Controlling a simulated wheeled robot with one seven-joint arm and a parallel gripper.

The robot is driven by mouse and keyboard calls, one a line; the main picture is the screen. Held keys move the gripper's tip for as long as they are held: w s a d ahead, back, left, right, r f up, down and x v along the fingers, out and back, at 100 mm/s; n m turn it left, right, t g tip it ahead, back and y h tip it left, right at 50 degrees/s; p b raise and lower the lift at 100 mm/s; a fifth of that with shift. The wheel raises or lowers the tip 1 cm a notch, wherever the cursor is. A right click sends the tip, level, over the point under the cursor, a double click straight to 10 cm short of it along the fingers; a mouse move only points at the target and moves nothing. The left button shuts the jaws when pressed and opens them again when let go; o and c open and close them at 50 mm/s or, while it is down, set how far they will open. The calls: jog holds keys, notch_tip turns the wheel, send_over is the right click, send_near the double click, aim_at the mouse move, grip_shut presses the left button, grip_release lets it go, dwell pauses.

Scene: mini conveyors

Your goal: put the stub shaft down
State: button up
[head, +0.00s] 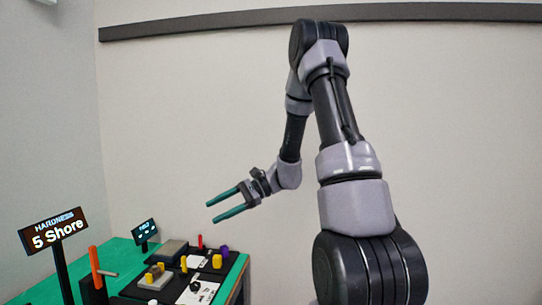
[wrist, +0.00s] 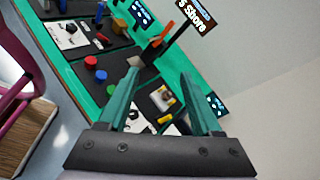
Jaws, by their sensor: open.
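My gripper (head: 211,212) is raised in the air above the green-topped table (head: 122,254), well clear of the parts on it. Its two long teal fingers are apart, with nothing between them; they also show in the wrist view (wrist: 160,70). I cannot tell which of the small parts, if any, is the stub shaft. Candidates in the head view include a yellow cylinder (head: 217,261), a purple one (head: 224,252) and a thin red upright one (head: 200,240). The wrist view shows a red cylinder (wrist: 91,62) and a blue one (wrist: 101,75) on a dark mat.
A hardness sign (head: 55,230) reading "5 Shore" stands on a post at the table's left. An orange upright piece (head: 95,262) is beside it. A smaller display (head: 144,231) stands farther back. Dark mats and blocks crowd the table; bare green strips lie between them.

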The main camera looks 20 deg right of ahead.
jog(key=s+d+r+n+t+h, duration=0.2)
jog(key=s+r+n+h, duration=0.1)
jog(key=s+r, duration=0.3)
jog(key=s+d+r+n+t+h, duration=0.2)
jog(key=s+d+r+h, duration=0.1)
jog(key=s+r, duration=0.3)
jog(key=s+d+r+n+t+h, duration=0.2)
jog(key=s+r+h, duration=0.3)
jog(key=s, duration=0.3)
jog(key=shift+d+r+n+h, duration=0.3)
jog(key=shift+d+r+n, duration=0.1)
jog(key=shift+r+n, duration=0.35)
jog(key=shift+f, duration=0.1)
